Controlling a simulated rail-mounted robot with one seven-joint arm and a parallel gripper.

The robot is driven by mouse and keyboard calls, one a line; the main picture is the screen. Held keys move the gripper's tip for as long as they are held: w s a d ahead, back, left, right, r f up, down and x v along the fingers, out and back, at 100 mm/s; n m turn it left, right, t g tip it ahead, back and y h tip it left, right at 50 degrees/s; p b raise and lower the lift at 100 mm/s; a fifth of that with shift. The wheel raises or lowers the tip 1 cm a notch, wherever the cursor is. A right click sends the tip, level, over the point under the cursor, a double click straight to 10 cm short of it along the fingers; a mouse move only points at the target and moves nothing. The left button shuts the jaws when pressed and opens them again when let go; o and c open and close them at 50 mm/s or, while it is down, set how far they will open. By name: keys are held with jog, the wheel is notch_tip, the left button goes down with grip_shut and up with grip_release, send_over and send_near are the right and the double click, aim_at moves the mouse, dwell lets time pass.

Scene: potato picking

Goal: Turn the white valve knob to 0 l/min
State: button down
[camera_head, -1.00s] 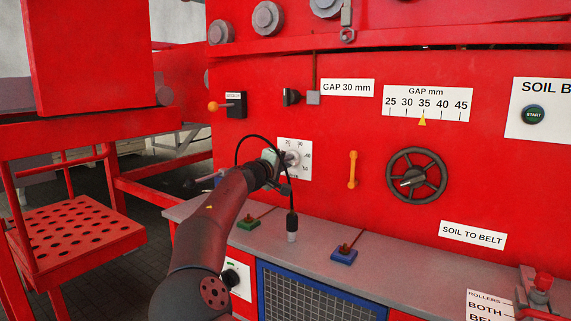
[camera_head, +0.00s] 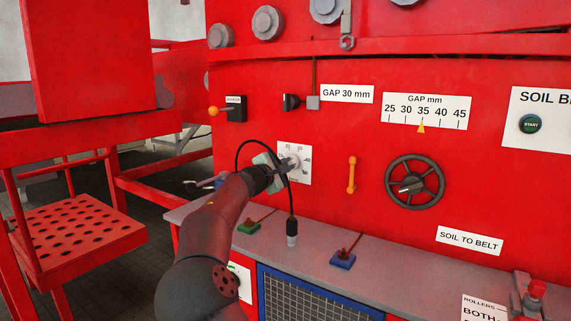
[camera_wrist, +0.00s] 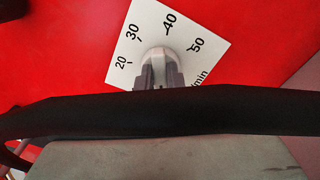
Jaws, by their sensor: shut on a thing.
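The white valve knob (camera_wrist: 157,54) sits at the middle of a white dial plate (camera_wrist: 128,42) on the red panel. In the wrist view the plate shows the marks 20, 30, 40, 50 and "min"; no 0 mark shows, as the lower part is hidden. My gripper (camera_wrist: 159,74) is shut on the knob, with its grey fingers on either side of the ridge. In the head view my gripper (camera_head: 285,166) reaches the dial plate (camera_head: 304,150) from the lower left. Which mark the knob points to cannot be told.
A dark cable of mine crosses the wrist view. In the head view, a lever with an orange ball (camera_head: 213,111) is above left, and an orange handle (camera_head: 351,175) and a handwheel (camera_head: 415,182) are to the right. A grey ledge (camera_head: 300,238) runs below.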

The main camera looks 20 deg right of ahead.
jog(key=shift+n, duration=0.4)
jog(key=c, duration=1.4)
grip_release()
jog(key=shift+c, duration=0.2)
jog(key=b+v, duration=0.2)
jog(key=v, duration=1.5)
jog(key=shift+s+b, duration=0.2)
jog(key=shift+b, duration=0.15)
jog(key=shift+a, duration=0.15)
